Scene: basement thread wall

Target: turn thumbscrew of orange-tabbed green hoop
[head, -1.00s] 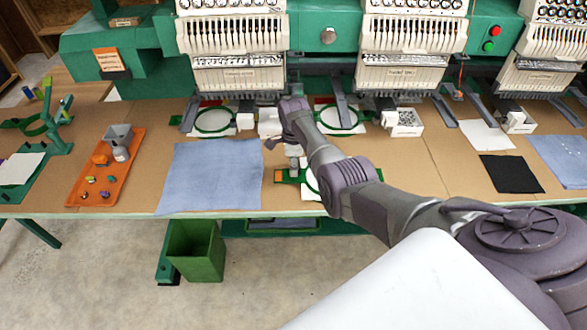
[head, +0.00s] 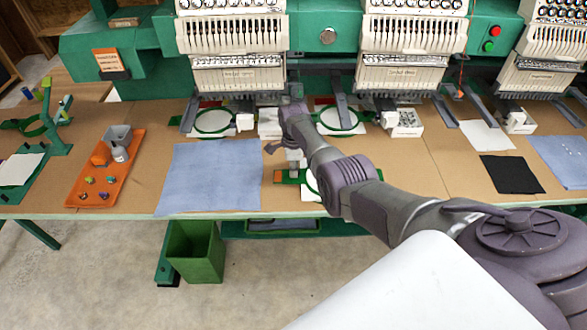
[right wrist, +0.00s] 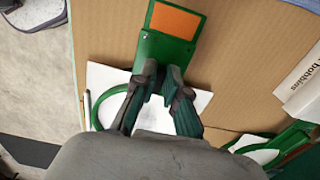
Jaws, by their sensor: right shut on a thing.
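The orange-tabbed green hoop lies on the table near the front edge. In the head view its orange tab (head: 279,175) shows left of my right arm, which hides most of the ring. In the right wrist view I see its green plate with the orange patch (right wrist: 175,22) and part of the green ring (right wrist: 98,104) over white cloth. My right gripper (head: 293,165) points down at the hoop. In the right wrist view its fingertips (right wrist: 160,76) are close together at the plate's ring end, shut on the thumbscrew, which they hide. My left gripper is not in view.
A blue cloth (head: 210,178) lies left of the hoop. An orange tray (head: 92,180) with small parts is farther left. Embroidery heads (head: 238,75) and other green hoops (head: 343,120) stand behind. A white bobbin box (right wrist: 300,82) is near the gripper's right.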

